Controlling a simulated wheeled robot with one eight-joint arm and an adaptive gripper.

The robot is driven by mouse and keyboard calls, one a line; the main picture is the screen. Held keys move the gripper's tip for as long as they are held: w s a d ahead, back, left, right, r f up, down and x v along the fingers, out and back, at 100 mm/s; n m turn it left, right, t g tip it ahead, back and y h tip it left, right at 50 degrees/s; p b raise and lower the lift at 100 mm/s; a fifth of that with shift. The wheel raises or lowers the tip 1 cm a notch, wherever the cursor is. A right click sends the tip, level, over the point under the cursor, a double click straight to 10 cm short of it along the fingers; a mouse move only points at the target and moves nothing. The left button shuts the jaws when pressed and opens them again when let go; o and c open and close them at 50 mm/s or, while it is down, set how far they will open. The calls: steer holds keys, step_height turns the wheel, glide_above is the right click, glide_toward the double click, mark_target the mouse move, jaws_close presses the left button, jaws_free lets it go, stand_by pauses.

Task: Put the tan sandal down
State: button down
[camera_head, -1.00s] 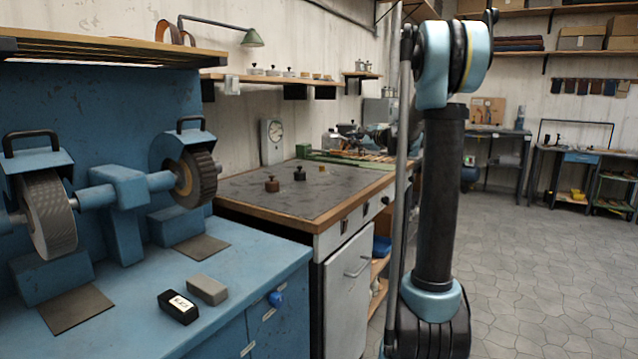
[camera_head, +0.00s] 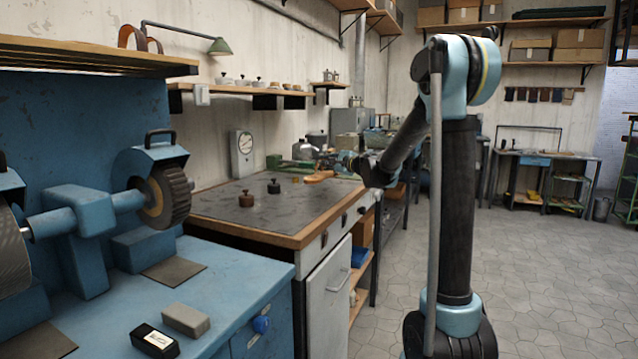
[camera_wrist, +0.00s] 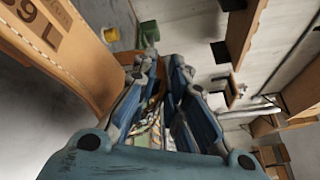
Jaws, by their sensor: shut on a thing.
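The tan sandal (camera_head: 319,177) shows small at the far right part of the grey-topped bench in the head view. In the wrist view the tan sandal (camera_wrist: 85,62) is large at upper left, with dark lettering like "39 L" on it. My gripper (camera_head: 342,164) reaches in from the right, over the bench's right end. In the wrist view the blue fingers of my gripper (camera_wrist: 160,70) are shut on the sandal's edge. I cannot tell whether the sandal touches the bench top (camera_head: 245,228).
A brown weight (camera_head: 246,199) and a black weight (camera_head: 273,187) stand on the bench. A white dial scale (camera_head: 243,155) and a green tool (camera_head: 285,163) are behind. A blue grinder bench (camera_head: 225,285) is in front. Bare bench top lies left of the sandal.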

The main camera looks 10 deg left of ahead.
mark_target(330, 176)
steer(key=shift+f, duration=3)
steer(key=c, duration=1.5)
jaws_free()
steer(key=shift+c, duration=0.2)
steer(key=v, duration=1.2)
steer(key=s+f+n+g+h, duration=0.1)
steer(key=s+f+n+g, duration=0.15)
steer(key=s, duration=0.35)
steer(key=s+f+n+g, duration=0.1)
steer(key=s+n, duration=0.3)
steer(key=s, duration=0.2)
steer(key=s+d+f+n+g+h, duration=0.2)
steer(key=s+d+f, duration=0.4)
steer(key=s, duration=0.4)
steer(key=s+d+f+n+g+h, duration=0.2)
steer(key=s+d+f+h, duration=0.3)
steer(key=s, duration=0.6)
steer(key=s+d+f+n+g+h, duration=0.3)
steer(key=s+d+f+n, duration=0.1)
steer(key=s+d+f, duration=0.3)
steer(key=s+d, duration=0.2)
steer(key=s, duration=0.2)
steer(key=shift+f+n+h, duration=0.3)
steer(key=shift+n, duration=0.05)
